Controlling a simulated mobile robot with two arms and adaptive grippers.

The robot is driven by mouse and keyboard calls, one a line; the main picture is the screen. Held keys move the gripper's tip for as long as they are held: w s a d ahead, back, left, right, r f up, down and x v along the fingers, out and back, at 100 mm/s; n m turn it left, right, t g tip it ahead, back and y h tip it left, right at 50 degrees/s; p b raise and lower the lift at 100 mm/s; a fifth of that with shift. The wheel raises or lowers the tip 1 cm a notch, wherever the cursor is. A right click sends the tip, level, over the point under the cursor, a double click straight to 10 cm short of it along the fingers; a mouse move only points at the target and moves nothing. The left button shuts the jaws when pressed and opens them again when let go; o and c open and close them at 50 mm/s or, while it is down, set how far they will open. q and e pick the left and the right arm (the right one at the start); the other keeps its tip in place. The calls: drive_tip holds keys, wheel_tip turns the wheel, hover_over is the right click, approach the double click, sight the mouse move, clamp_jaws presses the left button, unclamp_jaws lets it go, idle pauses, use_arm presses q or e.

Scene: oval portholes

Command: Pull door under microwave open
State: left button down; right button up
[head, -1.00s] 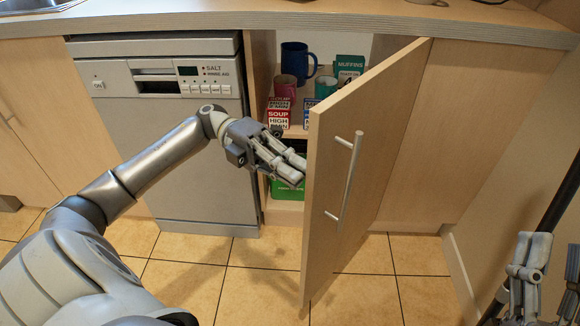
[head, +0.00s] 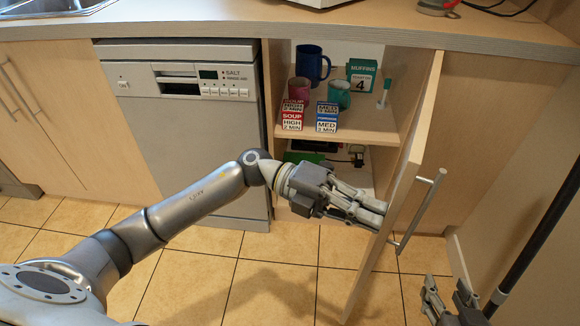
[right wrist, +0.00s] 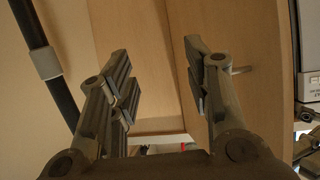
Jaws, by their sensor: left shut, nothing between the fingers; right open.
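The wooden cupboard door (head: 413,165) stands wide open, swung out to the right and seen almost edge-on. Its metal bar handle (head: 420,212) is on the outer face, to the right. My left gripper (head: 382,214) is shut and empty, with its fingertips at the inner side of the door near its free edge; I cannot tell whether they touch it. My right gripper (head: 450,292) is open at the lower right, apart from the door. In the right wrist view its open fingers (right wrist: 160,85) frame wooden panels. The underside of what may be the microwave (head: 322,2) barely shows above.
The open cupboard holds a blue mug (head: 311,64), a pink mug (head: 299,90), a teal mug (head: 340,93) and soup boxes (head: 293,115) on its shelf (head: 370,118). A dishwasher (head: 190,140) stands to the left. Tiled floor (head: 280,260) is clear in front.

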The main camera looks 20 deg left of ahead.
use_arm(q)
drive_tip(key=d+p, duration=0.3)
drive_tip(key=d, duration=0.7)
drive_tip(key=shift+s, duration=0.15)
use_arm(e)
drive_tip(key=s+d+f+g+h, duration=0.1)
drive_tip(key=s+d+f+g, duration=0.1)
drive_tip(key=s, duration=0.4)
drive_tip(key=s+d+f+g+h, duration=0.1)
drive_tip(key=s+d+f+g, duration=0.1)
drive_tip(key=s+f+g, duration=0.3)
drive_tip(key=shift+s+d+f+g, duration=0.25)
drive_tip(key=shift+s+g, duration=0.55)
drive_tip(key=shift+s, duration=0.45)
